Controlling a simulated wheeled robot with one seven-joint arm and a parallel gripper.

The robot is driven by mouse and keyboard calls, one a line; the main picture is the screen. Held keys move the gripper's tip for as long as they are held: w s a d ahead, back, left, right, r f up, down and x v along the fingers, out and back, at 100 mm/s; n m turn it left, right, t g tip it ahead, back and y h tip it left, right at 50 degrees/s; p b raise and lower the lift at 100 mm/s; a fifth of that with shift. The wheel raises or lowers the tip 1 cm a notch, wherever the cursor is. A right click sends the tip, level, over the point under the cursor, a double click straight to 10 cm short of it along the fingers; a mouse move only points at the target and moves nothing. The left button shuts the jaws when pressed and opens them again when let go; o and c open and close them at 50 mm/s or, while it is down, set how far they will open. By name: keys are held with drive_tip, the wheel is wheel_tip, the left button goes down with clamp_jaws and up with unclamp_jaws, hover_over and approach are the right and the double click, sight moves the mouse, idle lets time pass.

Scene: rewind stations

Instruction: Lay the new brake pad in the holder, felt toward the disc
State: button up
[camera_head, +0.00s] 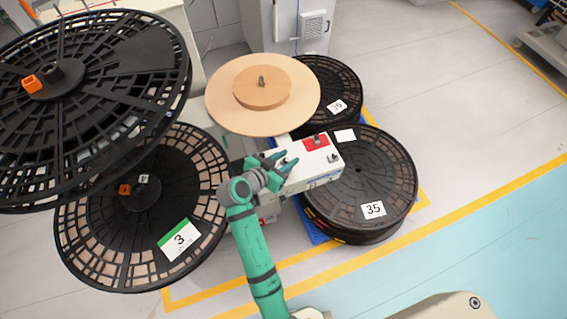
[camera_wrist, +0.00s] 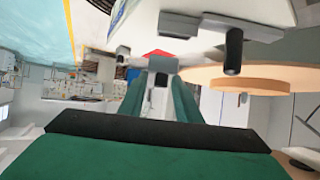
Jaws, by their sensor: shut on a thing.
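The wooden disc (camera_head: 302,100) with a smaller round hub lies flat above a white machine box (camera_head: 325,174). In the wrist view the disc (camera_wrist: 207,74) shows edge-on at the right. My gripper (camera_head: 287,160) is at the box's left end, near the disc's front edge. In the wrist view its green fingers (camera_wrist: 161,85) are closed on a small greyish piece (camera_wrist: 161,66), which looks like the brake pad. I cannot tell which side bears the felt. The holder cannot be clearly made out, nor whether the pad touches it.
The box has a red patch (camera_head: 316,141) and a black handle (camera_wrist: 233,50). Large black reels stand at left (camera_head: 90,235) and right (camera_head: 375,205), close to the arm. Open floor (camera_head: 490,120) lies at the right.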

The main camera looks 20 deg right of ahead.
sight(283, 164)
drive_tip(key=shift+w+a+f, duration=0.25)
drive_tip(key=shift+w+f, duration=0.05)
drive_tip(key=shift+f, duration=0.05)
drive_tip(key=shift+w+a+f, duration=0.1)
drive_tip(key=shift+f, duration=0.8)
drive_tip(key=shift+w+a+f, duration=0.1)
drive_tip(key=shift+f, duration=0.75)
drive_tip(key=o, duration=1.1)
drive_tip(key=shift+c, duration=0.2)
drive_tip(key=shift+s, duration=0.1)
drive_tip(key=v, duration=1.2)
